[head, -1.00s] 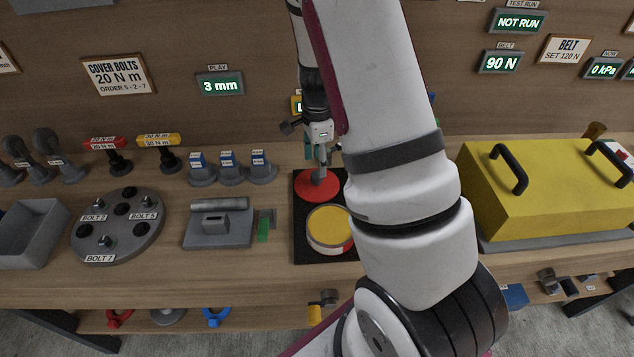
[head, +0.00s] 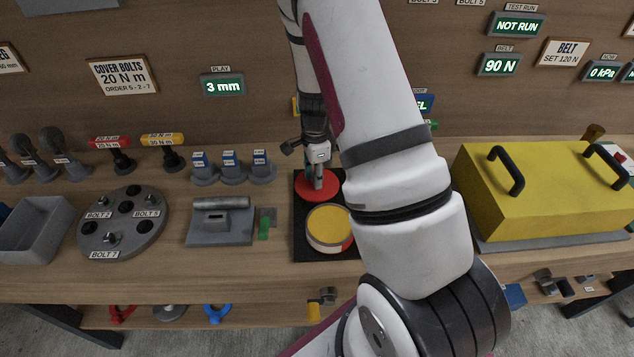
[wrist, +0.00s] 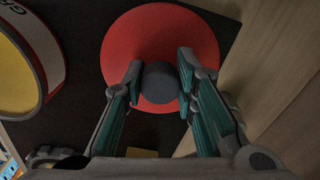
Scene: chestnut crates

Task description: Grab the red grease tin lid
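The red lid (head: 303,187) is a flat round disc with a dark grey knob in its middle. It lies on a black mat (head: 307,248) behind the tin. It also shows in the wrist view (wrist: 120,45), with the knob (wrist: 161,88) between the fingertips. My gripper (head: 318,172) points down at the knob from above. In the wrist view, my gripper (wrist: 160,78) has its teal-padded fingers on either side of the knob, against it with no clear gap. The grease tin (head: 329,226), with yellow grease and a white and red side, stands open in front of the lid.
A grey fixture (head: 221,229) with a green piece beside it lies left of the mat. A round bolt cover (head: 122,218) and a grey bin (head: 40,232) stand farther left. A yellow box (head: 530,195) with black handles is at the right. My arm hides the bench right of the mat.

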